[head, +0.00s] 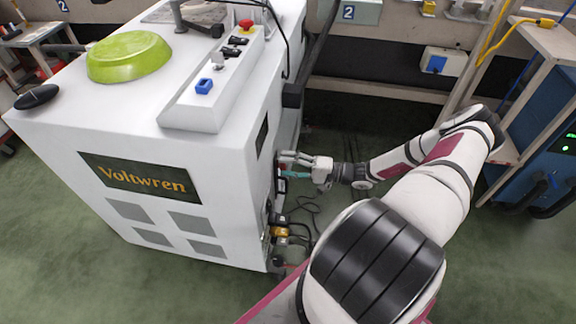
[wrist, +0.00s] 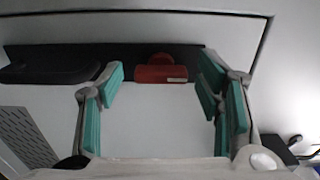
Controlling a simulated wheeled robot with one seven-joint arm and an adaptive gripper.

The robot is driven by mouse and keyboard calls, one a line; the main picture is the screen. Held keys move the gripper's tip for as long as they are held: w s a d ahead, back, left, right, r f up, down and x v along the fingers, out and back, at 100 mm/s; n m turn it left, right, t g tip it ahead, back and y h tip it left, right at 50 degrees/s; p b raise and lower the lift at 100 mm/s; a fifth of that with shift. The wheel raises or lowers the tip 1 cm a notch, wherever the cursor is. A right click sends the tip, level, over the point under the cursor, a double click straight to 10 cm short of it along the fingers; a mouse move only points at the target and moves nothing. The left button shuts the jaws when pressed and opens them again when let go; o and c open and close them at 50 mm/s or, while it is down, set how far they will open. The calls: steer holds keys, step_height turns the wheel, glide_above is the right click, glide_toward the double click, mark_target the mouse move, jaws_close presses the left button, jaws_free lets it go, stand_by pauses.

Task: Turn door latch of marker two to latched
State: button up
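A red latch (wrist: 160,74) with a small pale label shows in the wrist view, on a dark strip across a light grey panel. Its wide part lies crosswise, with a rounded red part above it. I cannot tell whether it is latched. My gripper (wrist: 161,90) is open, its teal-padded fingers left and right of the latch with a gap on each side. Nothing is held. In the head view my gripper (head: 288,168) is at the right side of the white Voltwren cabinet (head: 220,130); the latch is hard to make out there.
A black handle-like part (wrist: 50,73) is left of the latch. Plugs and cables (head: 283,232) stick out low on the cabinet. Blue "2" signs (head: 348,13) show at the back. A wooden stand (head: 500,150) is at the right. Green floor lies between.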

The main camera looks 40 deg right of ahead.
steer(key=v, duration=1.2)
stand_by(0.5)
